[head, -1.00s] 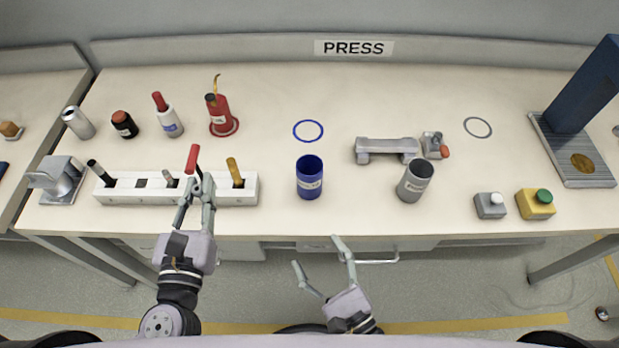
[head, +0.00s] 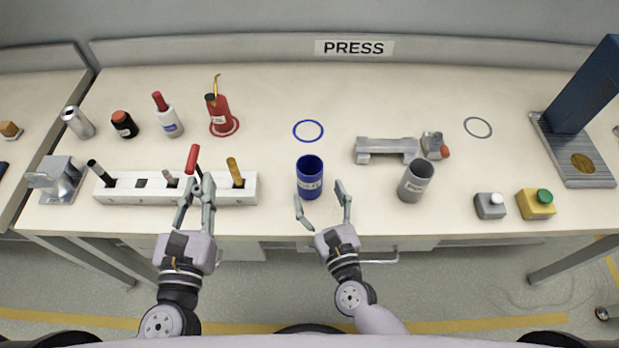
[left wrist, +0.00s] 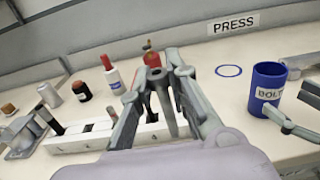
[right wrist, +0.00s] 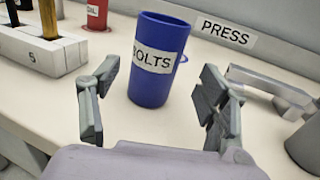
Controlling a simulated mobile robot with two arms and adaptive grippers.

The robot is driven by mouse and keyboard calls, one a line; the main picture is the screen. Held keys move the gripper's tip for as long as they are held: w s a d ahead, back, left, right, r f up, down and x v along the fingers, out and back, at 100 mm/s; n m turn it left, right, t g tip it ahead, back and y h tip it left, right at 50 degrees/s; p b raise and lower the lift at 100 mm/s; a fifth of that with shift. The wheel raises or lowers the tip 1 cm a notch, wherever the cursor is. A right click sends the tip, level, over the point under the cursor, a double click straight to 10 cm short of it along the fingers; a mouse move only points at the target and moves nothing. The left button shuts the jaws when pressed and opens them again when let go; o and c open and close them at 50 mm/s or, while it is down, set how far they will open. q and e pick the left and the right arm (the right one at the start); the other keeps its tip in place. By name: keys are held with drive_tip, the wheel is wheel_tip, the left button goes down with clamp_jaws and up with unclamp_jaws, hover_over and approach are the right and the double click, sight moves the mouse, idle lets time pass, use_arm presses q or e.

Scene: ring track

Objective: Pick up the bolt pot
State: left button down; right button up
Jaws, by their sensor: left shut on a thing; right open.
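The bolt pot is a blue open-topped cup (head: 309,177) with a white label, standing upright near the bench's front edge. In the right wrist view the blue pot (right wrist: 158,85) reads "BOLTS" and stands ahead, between the two fingers. My right gripper (head: 320,194) is open and empty, its fingertips just in front of the pot. The left wrist view also shows the pot (left wrist: 266,88) at right. My left gripper (head: 195,184) is shut on a red-handled tool (head: 192,157) at the white rack (head: 218,198). Whether the tool's lower end is in the rack is hidden.
A grey pot (head: 414,183) stands right of the blue one. A grey fixture (head: 388,147) lies behind it. A blue ring (head: 308,130) is marked on the bench behind the blue pot. Grey (head: 490,206) and yellow (head: 535,204) button boxes sit further right.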

sight(313, 178)
drive_tip(key=shift+a+x, duration=0.1)
drive_tip(key=shift+x, duration=1.3)
drive_tip(key=shift+a+x, duration=0.15)
drive_tip(key=shift+x, duration=1.25)
drive_tip(key=shift+s, duration=0.15)
drive_tip(key=shift+c, duration=0.2)
drive_tip(key=c, duration=1.2)
drive_tip(key=shift+r, duration=0.15)
drive_tip(key=shift+r, duration=0.65)
drive_tip(key=shift+s+d+r, duration=0.1)
drive_tip(key=shift+s+r, duration=0.1)
drive_tip(key=shift+r, duration=0.3)
drive_tip(key=shift+s+d+r, duration=0.1)
drive_tip(key=shift+s+r, duration=0.15)
drive_tip(key=shift+r, duration=0.25)
drive_tip(key=v, duration=1.7)
